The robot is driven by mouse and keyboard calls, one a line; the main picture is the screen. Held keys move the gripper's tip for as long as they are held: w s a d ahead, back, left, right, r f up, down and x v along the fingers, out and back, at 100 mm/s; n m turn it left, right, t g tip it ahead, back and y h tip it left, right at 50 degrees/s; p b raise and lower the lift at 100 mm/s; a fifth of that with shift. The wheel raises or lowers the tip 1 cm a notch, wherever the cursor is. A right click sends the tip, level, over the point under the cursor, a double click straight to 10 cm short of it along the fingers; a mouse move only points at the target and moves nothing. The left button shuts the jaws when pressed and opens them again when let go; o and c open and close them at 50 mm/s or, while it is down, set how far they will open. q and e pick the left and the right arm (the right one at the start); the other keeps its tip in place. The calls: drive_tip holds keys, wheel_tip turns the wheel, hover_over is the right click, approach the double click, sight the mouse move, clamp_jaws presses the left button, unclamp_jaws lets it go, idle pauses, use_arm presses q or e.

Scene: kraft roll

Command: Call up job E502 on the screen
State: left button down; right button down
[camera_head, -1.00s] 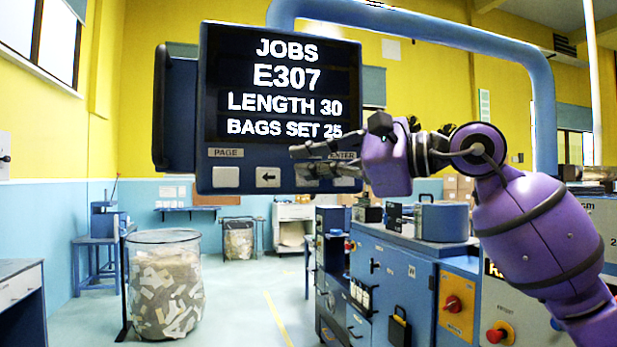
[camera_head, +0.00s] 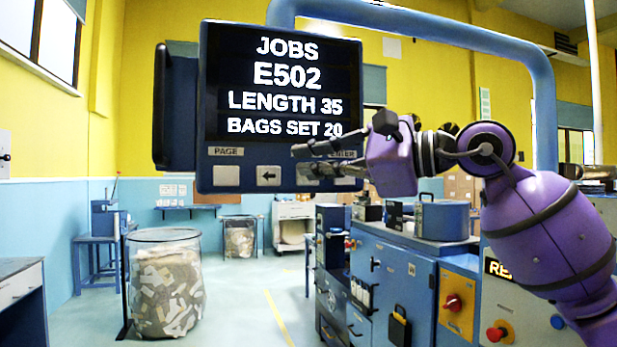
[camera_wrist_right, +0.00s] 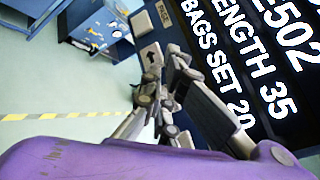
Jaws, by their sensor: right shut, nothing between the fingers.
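The screen (camera_head: 283,85) hangs on a blue arm and reads JOBS, E502, LENGTH 35, BAGS SET 20. Below it is a row of buttons: a PAGE button (camera_head: 226,176) at the left, a left-arrow button (camera_head: 268,176), another arrow button mostly hidden by my fingers, and the ENTER button (camera_head: 345,183), partly covered. My right gripper (camera_head: 303,160) is shut and empty, its fingertips in front of the third button. I cannot tell whether they touch it. In the right wrist view the fingers (camera_wrist_right: 165,70) lie beside an arrow button (camera_wrist_right: 151,58). My left gripper is out of view.
A blue machine cabinet (camera_head: 392,275) with red knobs stands below and right of the screen. A clear bin of paper scraps (camera_head: 165,285) stands on the floor at the left. The floor (camera_head: 240,305) between them is open.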

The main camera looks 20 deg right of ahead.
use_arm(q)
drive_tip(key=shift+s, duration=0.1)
use_arm(e)
drive_tip(key=shift+s, duration=0.15)
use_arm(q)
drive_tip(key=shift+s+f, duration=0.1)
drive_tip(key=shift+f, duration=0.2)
use_arm(e)
drive_tip(key=shift+s, duration=2.45)
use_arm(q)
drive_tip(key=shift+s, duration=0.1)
